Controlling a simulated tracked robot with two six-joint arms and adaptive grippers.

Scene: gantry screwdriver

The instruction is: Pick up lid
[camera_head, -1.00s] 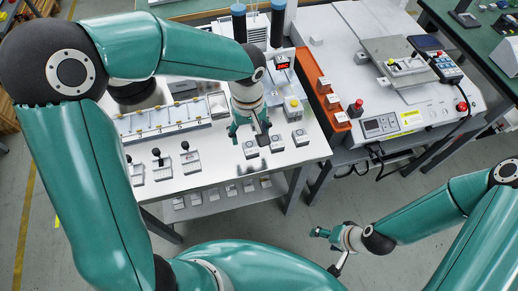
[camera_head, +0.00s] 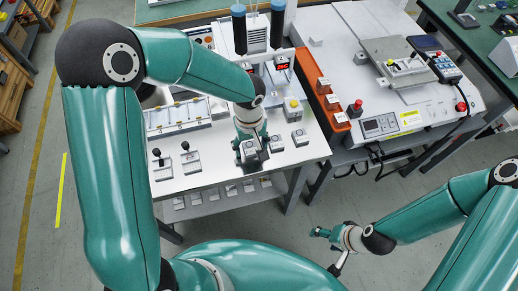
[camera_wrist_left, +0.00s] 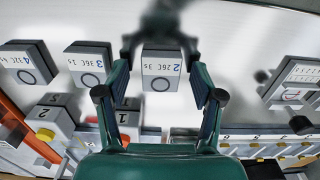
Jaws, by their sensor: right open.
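I cannot single out a separate lid. My left gripper (camera_head: 251,154) is over a grey block with a white top (camera_head: 250,149) at the left end of a short row near the table's front edge. In the left wrist view, the left gripper (camera_wrist_left: 161,60) has its fingers spread on either side of this block (camera_wrist_left: 161,66), marked "2 26C 3s". Gaps show between block and fingers, so it is open and not holding it. My right gripper (camera_head: 328,250) is open and empty, low over the floor at the right.
Two similar blocks stand to the right, one nearer (camera_head: 277,143) and one farther (camera_head: 300,138). A glass-topped tray (camera_head: 180,115) and two small black-knobbed pieces lie left. An orange strip (camera_head: 318,85) edges the table's right side. Two dark cylinders (camera_head: 239,30) stand behind.

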